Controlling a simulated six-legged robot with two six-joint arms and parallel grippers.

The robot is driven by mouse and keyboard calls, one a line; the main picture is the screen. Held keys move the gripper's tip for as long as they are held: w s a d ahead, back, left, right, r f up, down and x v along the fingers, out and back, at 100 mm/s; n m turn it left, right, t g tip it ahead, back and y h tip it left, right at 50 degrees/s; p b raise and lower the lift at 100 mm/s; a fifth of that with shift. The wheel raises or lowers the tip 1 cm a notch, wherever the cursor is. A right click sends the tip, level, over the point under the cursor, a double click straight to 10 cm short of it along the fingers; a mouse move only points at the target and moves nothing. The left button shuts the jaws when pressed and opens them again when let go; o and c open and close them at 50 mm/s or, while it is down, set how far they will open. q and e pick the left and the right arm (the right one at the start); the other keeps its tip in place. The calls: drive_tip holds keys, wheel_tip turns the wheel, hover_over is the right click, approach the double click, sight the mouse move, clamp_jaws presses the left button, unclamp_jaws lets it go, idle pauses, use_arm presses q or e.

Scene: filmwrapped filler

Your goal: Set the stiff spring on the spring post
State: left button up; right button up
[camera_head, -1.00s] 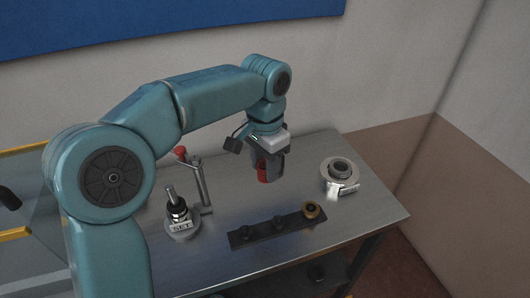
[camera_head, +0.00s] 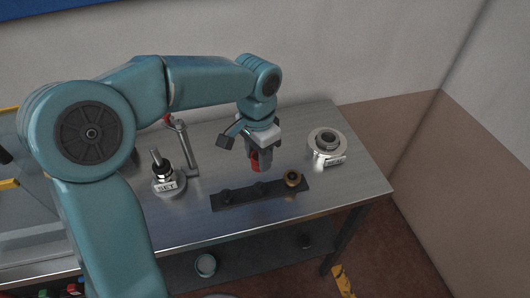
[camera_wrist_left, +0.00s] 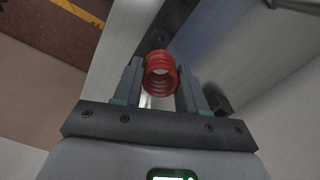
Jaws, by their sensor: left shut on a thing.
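My left gripper (camera_head: 262,150) is shut on the red coiled spring (camera_head: 256,165). In the left wrist view the spring (camera_wrist_left: 160,78) sits between the two fingertips (camera_wrist_left: 161,88), its open end towards the camera. In the head view the spring appears just behind the dark strip; its exact height above the table is hard to tell. An upright metal post (camera_head: 156,158) rises from a round base with a "SET" label (camera_head: 167,186), to the left of the gripper. I cannot tell for sure that this is the spring post. My right gripper is not in view.
A red-tipped lever (camera_head: 186,145) stands behind the post. A round metal fixture (camera_head: 325,142) with a label sits to the right. The front of the steel table (camera_head: 215,227) is clear.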

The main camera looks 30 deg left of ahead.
sight(260, 184)
use_arm(q)
drive_tip(key=shift+d, duration=0.1)
drive_tip(key=shift+f+b, duration=0.45)
drive_tip(key=shift+f, duration=0.2)
wheel_tip(260, 184, down, 4)
drive_tip(key=b, duration=0.2)
drive_tip(key=shift+r+b, duration=0.25)
drive_tip(key=shift+b, duration=0.15)
drive_tip(key=shift+f+b, duration=0.3)
drive_tip(key=shift+f, duration=0.15)
idle(0.6)
drive_tip(key=shift+f+b, duration=0.9)
drive_tip(key=shift+f, duration=0.55)
